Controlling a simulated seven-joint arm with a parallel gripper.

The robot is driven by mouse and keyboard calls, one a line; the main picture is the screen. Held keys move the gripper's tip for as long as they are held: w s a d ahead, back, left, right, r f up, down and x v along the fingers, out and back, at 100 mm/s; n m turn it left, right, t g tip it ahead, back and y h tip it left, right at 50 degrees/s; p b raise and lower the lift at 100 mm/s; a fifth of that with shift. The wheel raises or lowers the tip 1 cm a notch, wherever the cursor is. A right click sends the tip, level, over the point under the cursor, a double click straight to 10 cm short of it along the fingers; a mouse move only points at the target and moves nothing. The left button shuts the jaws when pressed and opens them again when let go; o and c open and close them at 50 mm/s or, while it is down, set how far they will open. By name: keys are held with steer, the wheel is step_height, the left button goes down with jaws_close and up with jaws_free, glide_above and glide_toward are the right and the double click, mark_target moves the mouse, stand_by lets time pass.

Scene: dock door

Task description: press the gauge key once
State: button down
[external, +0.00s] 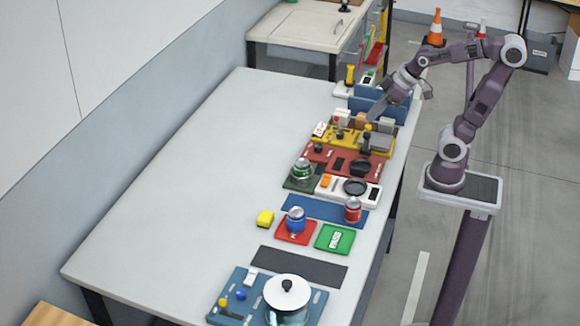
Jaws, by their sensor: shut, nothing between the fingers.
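My gripper (372,116) is shut and empty. It points down and to the left above the far part of the row of panels, near the yellow panel (371,146). I cannot tell whether its tips touch anything. No key can be read as the gauge key at this size. A white panel (323,192) holds an orange key (327,181) beside a dark round dish. A red-brown panel (314,155) behind it has a dark pad and a black round part. The yellow panel has several small knobs and blocks, partly hidden.
A white-lidded pot (288,293) stands on a blue panel (228,302) in front. The table's left side (190,180) is clear.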

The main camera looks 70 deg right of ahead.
steer(key=w+d+f+n+t+h, duration=0.1)
steer(key=w+f+h, duration=0.1)
steer(key=w+f, duration=0.4)
steer(key=w+d+f+n+t+h, duration=0.1)
steer(key=w+f, duration=0.6)
steer(key=w, duration=0.7)
steer(key=shift+d+f+n+h, duration=0.25)
steer(key=shift+d+n+h, duration=0.25)
steer(key=shift+n+h, duration=0.25)
steer(key=shift+w, duration=0.1)
steer(key=shift+f, duration=4.45)
steer(key=shift+f, duration=0.15)
steer(key=shift+f, duration=0.25)
